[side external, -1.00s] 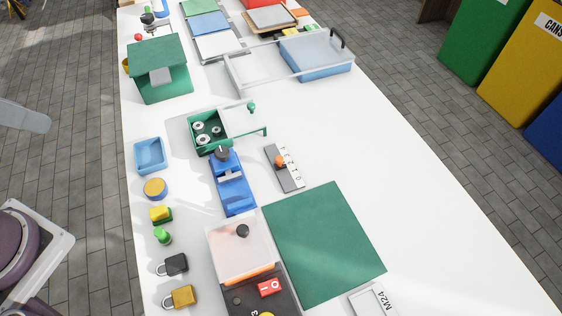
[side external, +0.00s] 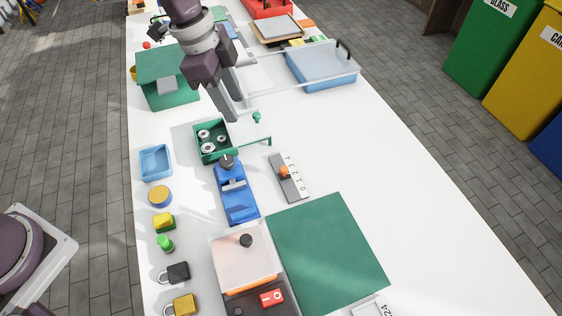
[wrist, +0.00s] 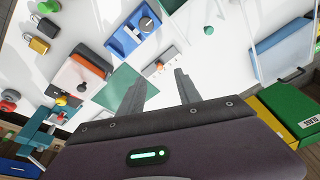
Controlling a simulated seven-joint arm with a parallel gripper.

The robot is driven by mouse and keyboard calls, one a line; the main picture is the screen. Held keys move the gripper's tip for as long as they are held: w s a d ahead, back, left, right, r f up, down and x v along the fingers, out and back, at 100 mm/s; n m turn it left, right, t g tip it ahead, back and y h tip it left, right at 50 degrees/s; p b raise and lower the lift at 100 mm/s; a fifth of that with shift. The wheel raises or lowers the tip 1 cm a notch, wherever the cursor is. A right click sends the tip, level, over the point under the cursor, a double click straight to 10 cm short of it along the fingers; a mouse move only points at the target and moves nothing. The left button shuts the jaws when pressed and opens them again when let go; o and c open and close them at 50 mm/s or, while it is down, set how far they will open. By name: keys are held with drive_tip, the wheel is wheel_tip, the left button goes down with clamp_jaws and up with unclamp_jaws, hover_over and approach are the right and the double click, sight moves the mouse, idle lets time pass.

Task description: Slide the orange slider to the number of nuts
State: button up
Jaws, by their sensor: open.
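The orange slider (side external: 284,170) sits on a grey track (side external: 298,198) beside a white strip of digits, 0 at the near end. The knob is towards the middle; its exact digit is hard to read. Three silver ring-like nuts (side external: 222,138) are visible inside the green box (side external: 199,155), which has a clear cover extending to the right. My gripper (side external: 233,116) is open and empty, above and behind the box, apart from the slider. Its fingers show in the wrist view (wrist: 158,88).
A blue device with a black knob (side external: 238,203) stands left of the slider. A green mat (side external: 330,250) lies in front. A clear-walled blue drawer (side external: 322,72) is behind. The white table right of the slider is clear.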

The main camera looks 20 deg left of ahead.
sight(284, 168)
drive_tip(key=w+d+f+m, duration=0.1)
drive_tip(key=d+f, duration=0.2)
drive_tip(key=f, duration=0.3)
drive_tip(key=w+d+f+m+g+h, duration=0.1)
drive_tip(key=d+f, duration=0.2)
drive_tip(key=f, duration=0.4)
drive_tip(key=w+d+f+m+h, duration=0.1)
drive_tip(key=d+f, duration=0.2)
drive_tip(key=f, duration=0.3)
drive_tip(key=shift+w+f+m, duration=0.2)
drive_tip(key=shift+f+m, duration=0.05)
drive_tip(key=shift+m, duration=0.05)
clamp_jaws()
